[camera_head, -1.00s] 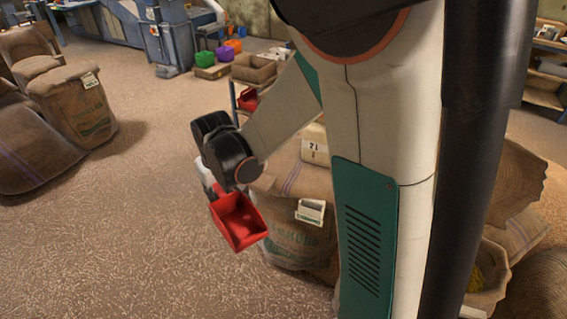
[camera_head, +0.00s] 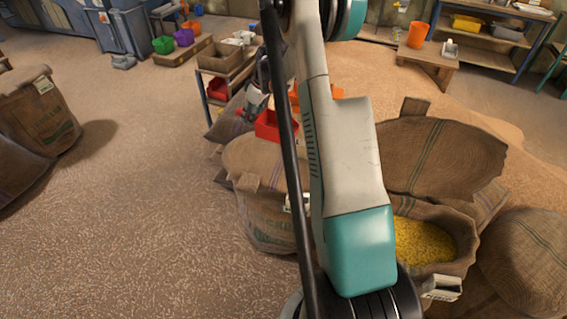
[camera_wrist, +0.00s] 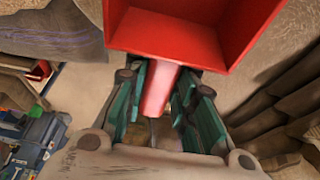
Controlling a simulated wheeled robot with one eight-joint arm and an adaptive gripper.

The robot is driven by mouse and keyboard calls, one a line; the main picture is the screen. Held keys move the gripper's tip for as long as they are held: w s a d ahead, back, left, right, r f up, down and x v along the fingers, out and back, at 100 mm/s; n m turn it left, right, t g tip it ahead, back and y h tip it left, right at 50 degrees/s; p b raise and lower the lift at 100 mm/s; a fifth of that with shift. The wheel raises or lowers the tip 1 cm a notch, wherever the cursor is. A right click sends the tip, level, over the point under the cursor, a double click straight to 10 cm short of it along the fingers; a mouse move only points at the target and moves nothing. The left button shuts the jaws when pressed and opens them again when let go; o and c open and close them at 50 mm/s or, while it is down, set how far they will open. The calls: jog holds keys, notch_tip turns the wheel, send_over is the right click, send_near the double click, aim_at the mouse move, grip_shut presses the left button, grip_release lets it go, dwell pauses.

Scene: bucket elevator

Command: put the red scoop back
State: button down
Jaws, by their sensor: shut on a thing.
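My gripper (camera_wrist: 160,100) is shut on the handle of the red scoop (camera_wrist: 185,40), whose boxy open pan fills the top of the wrist view. In the head view, the red scoop (camera_head: 268,126) is held over the sacks, just right of the small cart. A separate red bin (camera_head: 218,90) sits on the lower level of the cart (camera_head: 229,72). A red thing, probably that bin, shows at the left of the wrist view (camera_wrist: 40,71).
Burlap sacks stand below and right of the scoop, one open with yellow grain (camera_head: 424,241). Green (camera_head: 163,45), purple (camera_head: 183,37) and orange containers stand at the back. A low wooden stool (camera_head: 428,64) holds an orange bucket (camera_head: 418,35).

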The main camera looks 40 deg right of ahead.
aim_at(265, 123)
jog(key=d+f+b, duration=0.1)
jog(key=f, duration=0.5)
jog(key=f+b, duration=0.2)
jog(key=f, duration=0.5)
jog(key=d+f+b, duration=0.1)
jog(key=f+b, duration=0.1)
jog(key=f, duration=0.5)
jog(key=shift+s+d, duration=0.1)
jog(key=shift+d, duration=0.25)
jog(key=shift+f, duration=0.1)
jog(key=c, duration=1.3)
grip_release()
jog(key=shift+c, duration=0.2)
jog(key=shift+r, duration=0.3)
jog(key=p+v, duration=0.3)
jog(key=v, duration=0.8)
jog(key=shift+s+r, duration=0.2)
jog(key=shift+r, duration=0.15)
